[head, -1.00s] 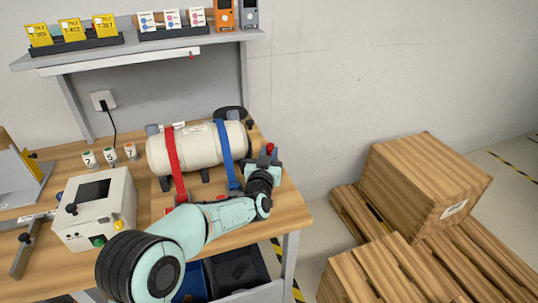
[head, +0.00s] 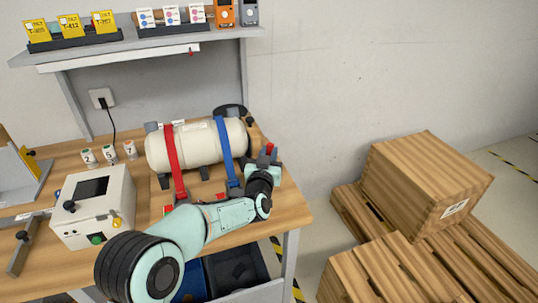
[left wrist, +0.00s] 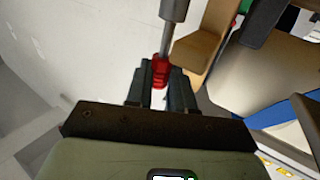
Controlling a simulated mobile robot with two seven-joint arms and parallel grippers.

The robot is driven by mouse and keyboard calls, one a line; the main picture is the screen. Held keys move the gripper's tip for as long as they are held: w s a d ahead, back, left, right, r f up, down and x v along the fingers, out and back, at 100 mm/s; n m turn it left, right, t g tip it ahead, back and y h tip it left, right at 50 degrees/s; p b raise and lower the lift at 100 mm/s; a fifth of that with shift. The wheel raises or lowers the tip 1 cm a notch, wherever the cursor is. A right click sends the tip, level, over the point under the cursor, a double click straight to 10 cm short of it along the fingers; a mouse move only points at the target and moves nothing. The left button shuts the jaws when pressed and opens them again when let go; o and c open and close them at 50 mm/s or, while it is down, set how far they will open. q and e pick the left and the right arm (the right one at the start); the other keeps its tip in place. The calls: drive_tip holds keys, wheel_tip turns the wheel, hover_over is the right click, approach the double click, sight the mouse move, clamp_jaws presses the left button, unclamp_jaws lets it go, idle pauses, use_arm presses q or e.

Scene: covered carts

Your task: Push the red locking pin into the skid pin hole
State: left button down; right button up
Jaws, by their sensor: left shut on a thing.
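My left gripper (head: 267,158) is at the right end of the workbench, just right of the cream tank (head: 195,145) on its skid. It is shut on the red locking pin (head: 269,149). In the left wrist view, the pin's red part (left wrist: 160,72) sits between the fingers, and a grey shaft (left wrist: 167,45) runs away from it to a wider grey cylinder (left wrist: 175,9). The skid pin hole cannot be made out, so I cannot tell whether the pin is in it. My right gripper is not in view.
A red strap (head: 175,160) and a blue strap (head: 226,150) cross the tank. A cream box with a screen (head: 94,208) stands at the left of the bench. A shelf (head: 135,50) hangs above. Wooden crates (head: 425,185) stand on the floor at right.

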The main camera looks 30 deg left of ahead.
use_arm(q)
drive_tip(key=shift+f, duration=0.1)
drive_tip(key=shift+r+p, duration=0.3)
drive_tip(key=shift+r, duration=0.1)
drive_tip(key=shift+s, duration=0.1)
idle(1.6)
drive_tip(key=shift+f+b, duration=0.1)
drive_tip(key=shift+b, duration=0.25)
drive_tip(key=shift+f+b, duration=0.4)
drive_tip(key=shift+f, duration=0.1)
drive_tip(key=shift+r, duration=0.15)
drive_tip(key=shift+r+p, duration=0.35)
